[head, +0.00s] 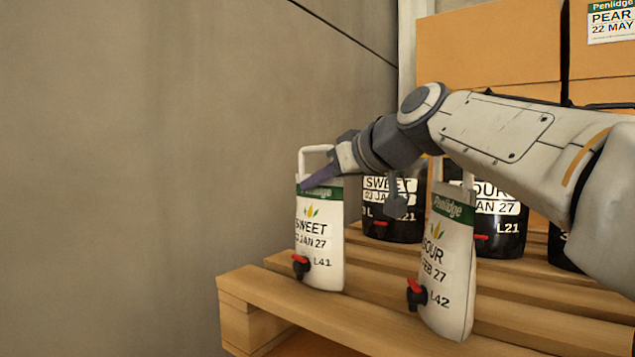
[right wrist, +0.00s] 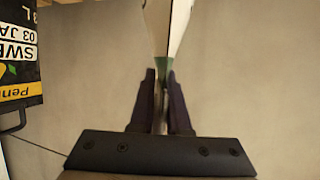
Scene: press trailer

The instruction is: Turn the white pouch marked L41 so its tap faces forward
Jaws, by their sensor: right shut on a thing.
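The white pouch marked L41 (head: 320,255) stands upright at the left end of the wooden rack, with a white handle on top. Its black tap with a red lever (head: 300,266) is low on the printed face, toward the left. My right gripper (head: 318,178) reaches in from the right and is shut on the pouch's top, just below the handle. In the right wrist view the two dark fingers (right wrist: 161,105) close on the thin green-and-white top edge of the pouch (right wrist: 174,40). My left gripper is in neither view.
The white pouch marked L42 (head: 447,265) stands to the right, under my arm. Black pouches (head: 392,212) stand behind on the slatted wooden rack (head: 350,320). Cardboard boxes (head: 490,45) are at the back. A bare wall (head: 150,150) fills the left.

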